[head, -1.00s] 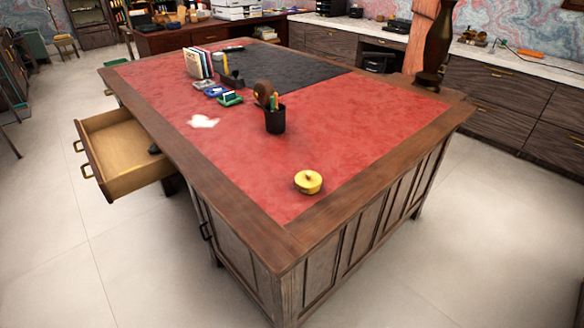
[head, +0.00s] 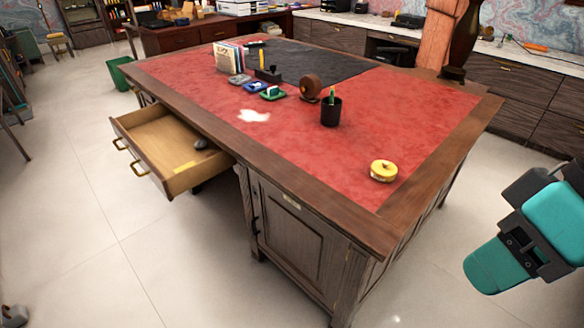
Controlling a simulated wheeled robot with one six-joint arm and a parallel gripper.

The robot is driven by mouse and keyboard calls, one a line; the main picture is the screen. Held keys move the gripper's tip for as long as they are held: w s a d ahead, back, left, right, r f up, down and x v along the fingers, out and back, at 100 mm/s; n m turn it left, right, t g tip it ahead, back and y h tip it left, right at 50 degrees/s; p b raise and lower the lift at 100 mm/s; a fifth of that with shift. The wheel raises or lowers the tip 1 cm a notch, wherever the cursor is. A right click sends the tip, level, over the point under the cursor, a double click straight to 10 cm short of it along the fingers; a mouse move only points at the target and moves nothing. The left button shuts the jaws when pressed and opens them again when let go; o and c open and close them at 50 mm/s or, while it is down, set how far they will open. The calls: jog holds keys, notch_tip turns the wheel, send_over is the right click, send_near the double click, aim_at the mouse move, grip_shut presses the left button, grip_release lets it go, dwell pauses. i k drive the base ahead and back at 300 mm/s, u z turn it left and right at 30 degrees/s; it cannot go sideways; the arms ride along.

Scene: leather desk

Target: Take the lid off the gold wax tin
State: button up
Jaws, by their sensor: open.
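The gold wax tin (head: 383,171) is a small round yellow-gold tin on the red leather top near the desk's near right corner. Its lid appears to be on, with a small darker mark on top. Teal and dark parts of my arm show at the right edge, beyond the desk's right side and apart from the tin. My gripper's fingertips do not show.
A dark pen cup (head: 331,112), a brown round object (head: 311,88), small coloured items and upright books (head: 230,57) stand farther back on the desk (head: 300,160). A drawer (head: 160,140) stands open at left. The leather around the tin is clear.

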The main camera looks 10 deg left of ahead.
aim_at(386, 170)
jog(key=u, duration=0.4)
jog(key=i, duration=1)
